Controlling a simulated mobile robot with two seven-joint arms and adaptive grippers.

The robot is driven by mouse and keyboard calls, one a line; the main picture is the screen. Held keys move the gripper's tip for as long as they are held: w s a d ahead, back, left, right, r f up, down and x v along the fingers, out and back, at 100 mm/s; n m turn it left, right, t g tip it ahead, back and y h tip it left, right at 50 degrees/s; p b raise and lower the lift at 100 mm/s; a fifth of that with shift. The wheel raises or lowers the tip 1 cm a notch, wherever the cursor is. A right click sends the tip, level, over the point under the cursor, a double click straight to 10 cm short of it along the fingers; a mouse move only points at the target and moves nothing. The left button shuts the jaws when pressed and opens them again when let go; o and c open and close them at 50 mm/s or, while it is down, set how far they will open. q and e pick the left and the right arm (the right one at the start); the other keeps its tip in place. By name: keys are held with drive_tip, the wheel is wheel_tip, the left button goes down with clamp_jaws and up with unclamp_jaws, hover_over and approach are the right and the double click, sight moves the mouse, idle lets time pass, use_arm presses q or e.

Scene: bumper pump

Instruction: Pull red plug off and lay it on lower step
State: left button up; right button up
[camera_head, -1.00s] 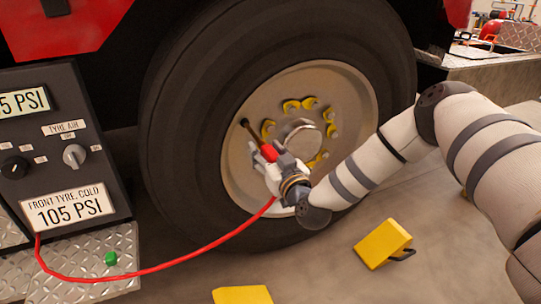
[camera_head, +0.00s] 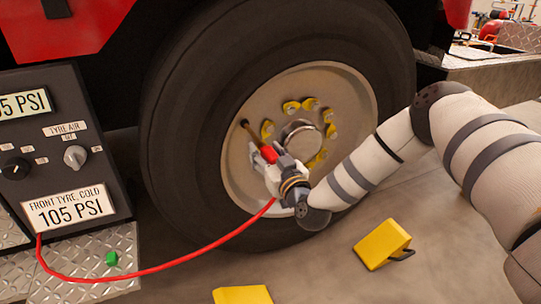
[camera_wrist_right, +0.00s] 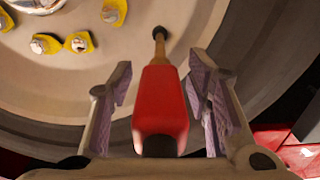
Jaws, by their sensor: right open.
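The red plug (camera_head: 268,153) sits at the end of a brass valve stem (camera_head: 251,131) on the truck wheel. In the right wrist view the plug (camera_wrist_right: 160,103) lies lengthwise between my open fingers, with a gap visible on each side. My right gripper (camera_head: 269,160) is around it at the wheel rim; it also shows in the wrist view (camera_wrist_right: 160,90). A red hose (camera_head: 190,257) runs from behind the gripper to the gauge panel. My left gripper is not in view.
The gauge panel (camera_head: 100,185) stands on the step, with knobs and a "105 PSI" plate. Yellow wheel chocks (camera_head: 382,243) lie on the ground. Yellow lug-nut markers (camera_head: 309,103) ring the wheel hub (camera_head: 302,137). The step's front part is mostly free.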

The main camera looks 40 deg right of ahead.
drive_tip(key=shift+r, duration=0.1)
idle(0.3)
clamp_jaws()
drive_tip(key=shift+s+p, duration=0.15)
drive_tip(key=shift+p, duration=0.2)
drive_tip(key=shift+p+v, duration=0.85)
drive_tip(key=shift+v, duration=0.5)
drive_tip(key=shift+p+v, duration=0.75)
drive_tip(key=shift+v, duration=0.75)
